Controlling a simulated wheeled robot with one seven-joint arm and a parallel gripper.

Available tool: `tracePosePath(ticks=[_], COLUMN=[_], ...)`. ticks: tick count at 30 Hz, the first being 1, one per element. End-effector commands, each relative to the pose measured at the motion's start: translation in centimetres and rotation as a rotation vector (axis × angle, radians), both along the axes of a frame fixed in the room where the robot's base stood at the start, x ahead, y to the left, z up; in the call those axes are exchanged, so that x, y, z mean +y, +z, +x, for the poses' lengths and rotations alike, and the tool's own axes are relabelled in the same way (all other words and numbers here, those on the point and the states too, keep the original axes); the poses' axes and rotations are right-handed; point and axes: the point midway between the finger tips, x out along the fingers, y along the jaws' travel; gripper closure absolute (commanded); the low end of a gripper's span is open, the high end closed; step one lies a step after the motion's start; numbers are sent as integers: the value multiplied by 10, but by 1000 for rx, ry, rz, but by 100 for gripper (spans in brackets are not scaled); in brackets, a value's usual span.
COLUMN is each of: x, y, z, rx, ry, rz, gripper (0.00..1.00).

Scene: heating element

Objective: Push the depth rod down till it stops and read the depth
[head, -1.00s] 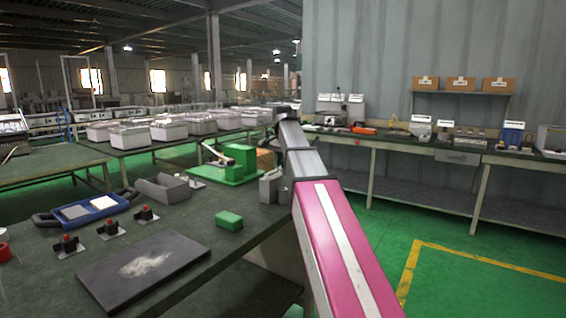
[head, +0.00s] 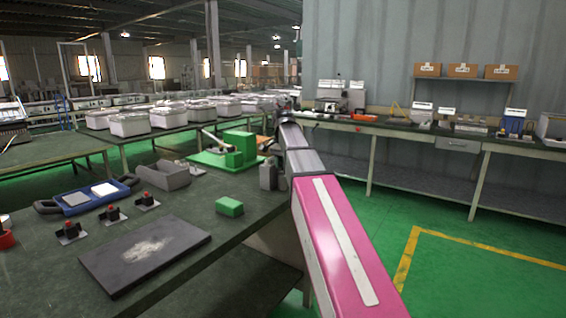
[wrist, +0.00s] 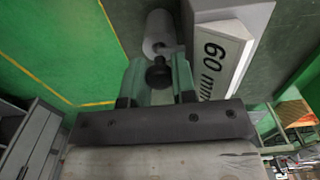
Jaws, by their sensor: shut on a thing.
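In the wrist view my gripper (wrist: 157,84) is shut on a dark round knob (wrist: 158,72), which looks like the top of the depth rod. A light grey cylinder (wrist: 155,28) shows just beyond the knob. The rod's shaft is hidden below the knob. Beside it, to the right, is a grey housing (wrist: 238,12) with a white plate (wrist: 222,58) reading "60 mm".
The dark bench (head: 200,232) holds a green block (head: 229,206), a dark slab (head: 145,255), a grey bin (head: 161,176), a blue tray (head: 90,197), several red-topped switches and a green machine (head: 228,155). Green floor (head: 450,285) lies open to the right.

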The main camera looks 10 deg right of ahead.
Motion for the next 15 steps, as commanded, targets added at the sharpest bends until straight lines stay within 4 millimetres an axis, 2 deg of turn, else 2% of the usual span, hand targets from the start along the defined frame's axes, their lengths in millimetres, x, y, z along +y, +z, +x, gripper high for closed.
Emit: tracePosePath(ticks=[2, 3, 4, 15], x=[0, 0, 0, 1], y=[-3, -3, -3, 1], z=[-1, -1, -1, 0], rx=[3, 3, 3, 0], ry=[0, 0, 0, 1], rz=[0, 0, 0, 1], gripper=[100, 62, 52, 50])
